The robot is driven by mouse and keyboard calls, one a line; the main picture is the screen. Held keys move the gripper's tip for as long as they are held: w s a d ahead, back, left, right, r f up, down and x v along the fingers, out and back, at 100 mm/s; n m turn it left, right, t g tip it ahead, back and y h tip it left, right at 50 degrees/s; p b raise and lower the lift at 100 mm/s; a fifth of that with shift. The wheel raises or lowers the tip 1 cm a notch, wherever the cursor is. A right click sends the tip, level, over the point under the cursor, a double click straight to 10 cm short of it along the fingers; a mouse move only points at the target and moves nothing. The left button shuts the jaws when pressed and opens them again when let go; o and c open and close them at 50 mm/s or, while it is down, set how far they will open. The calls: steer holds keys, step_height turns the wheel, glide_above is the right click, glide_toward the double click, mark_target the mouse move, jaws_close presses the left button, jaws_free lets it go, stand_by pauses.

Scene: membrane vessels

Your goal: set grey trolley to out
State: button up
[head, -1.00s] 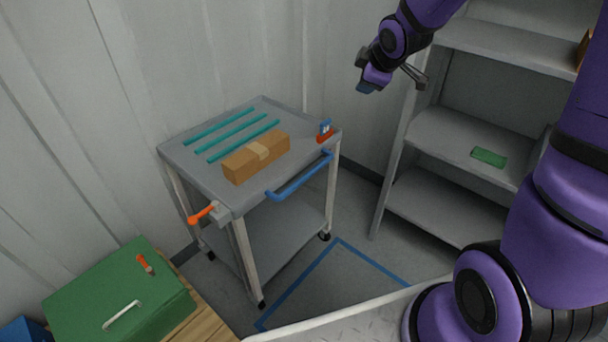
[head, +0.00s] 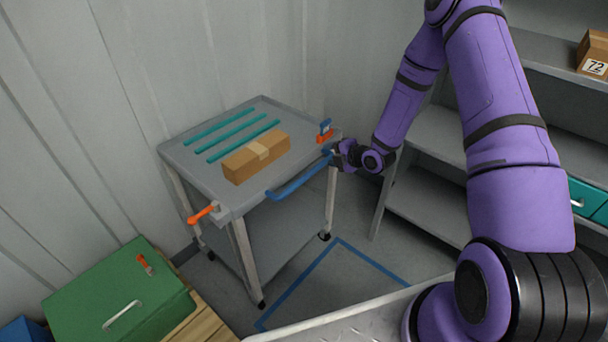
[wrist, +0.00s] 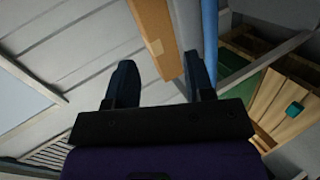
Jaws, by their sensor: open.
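The grey trolley (head: 268,240) stands against the wall, left of centre in the head view. Its blue push handle (head: 296,181) runs along the near right edge. An orange lever (head: 203,213) sits at its near left corner. A red and blue piece (head: 325,132) is at its right corner. My gripper (head: 331,154) is at the right end of the blue handle. In the wrist view my gripper (wrist: 160,82) is open with nothing clearly between its fingers; the blue handle (wrist: 210,45) passes beside the right finger. Whether they touch cannot be told.
A cardboard box (head: 256,157) and teal rods (head: 243,140) lie on the trolley top. A blue floor outline (head: 372,262) lies in front, empty. A green case (head: 115,300) on wood stands at lower left. Grey shelves (head: 425,205) stand at right.

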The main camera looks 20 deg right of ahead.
steer(key=n+t+y, duration=0.2)
glide_toward(310, 176)
steer(key=w, duration=0.2)
steer(key=x, duration=1.1)
steer(key=shift+s+a+f, duration=0.2)
steer(key=shift+a+f, duration=0.1)
steer(key=shift+a, duration=0.2)
jaws_close()
